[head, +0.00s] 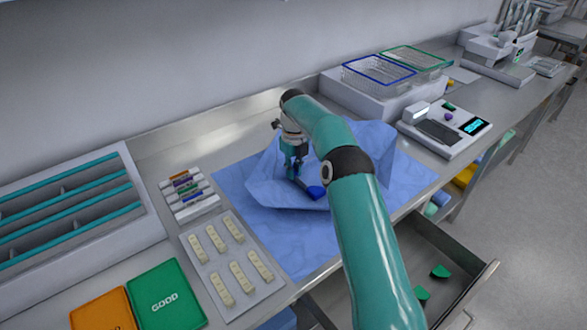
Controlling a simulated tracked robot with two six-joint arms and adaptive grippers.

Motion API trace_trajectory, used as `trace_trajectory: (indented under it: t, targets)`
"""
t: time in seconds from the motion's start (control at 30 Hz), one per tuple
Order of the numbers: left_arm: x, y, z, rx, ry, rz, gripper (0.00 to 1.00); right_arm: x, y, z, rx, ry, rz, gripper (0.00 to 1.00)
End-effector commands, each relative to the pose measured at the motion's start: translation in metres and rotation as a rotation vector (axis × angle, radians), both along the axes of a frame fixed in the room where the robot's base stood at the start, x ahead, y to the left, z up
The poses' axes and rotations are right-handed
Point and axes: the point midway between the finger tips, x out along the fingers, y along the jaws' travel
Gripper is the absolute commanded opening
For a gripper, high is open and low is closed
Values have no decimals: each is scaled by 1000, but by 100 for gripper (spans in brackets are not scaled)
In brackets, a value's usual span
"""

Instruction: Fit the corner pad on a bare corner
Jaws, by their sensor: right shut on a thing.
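A dark blue piece, which looks like the corner pad (316,192), is at the tips of my right gripper (294,177). The gripper points down and is shut on it, low over a raised bundle in light blue wrap (265,190). The pad lies by the bundle's front right corner; I cannot tell whether it touches it. The bundle's far side is partly hidden by my right arm. Two green pads (440,271) (422,293) lie in the open drawer (460,260). My left gripper is out of view.
A tray of several cream pieces (268,294) and a small rack (190,195) stand left of the wrap. Wire baskets (379,71) and a scale (446,130) stand behind right.

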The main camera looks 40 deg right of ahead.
Motion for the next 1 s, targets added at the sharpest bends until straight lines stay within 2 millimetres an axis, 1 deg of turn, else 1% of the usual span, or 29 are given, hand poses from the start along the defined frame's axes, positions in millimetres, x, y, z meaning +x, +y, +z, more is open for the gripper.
trace_trajectory:
  t: [0.1, 0.4, 0.43, 0.5, 0.6, 0.87, 1.0]
  targets:
    - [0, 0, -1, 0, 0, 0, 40, 0, 0, -3, 0, 0, 0, 1]
    - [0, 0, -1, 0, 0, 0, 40, 0, 0, -3, 0, 0, 1, 1]
    - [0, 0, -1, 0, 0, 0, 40, 0, 0, -3, 0, 0, 1, 19]
    - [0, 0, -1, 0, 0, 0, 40, 0, 0, -3, 0, 0, 1, 31]
    - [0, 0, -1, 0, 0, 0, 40, 1, 1, -3, 0, 0, 1, 45]
    - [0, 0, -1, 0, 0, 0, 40, 1, 1, -2, 0, 0, 2, 45]
    - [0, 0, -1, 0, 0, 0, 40, 1, 1, 3, -1, -2, 2, 45]
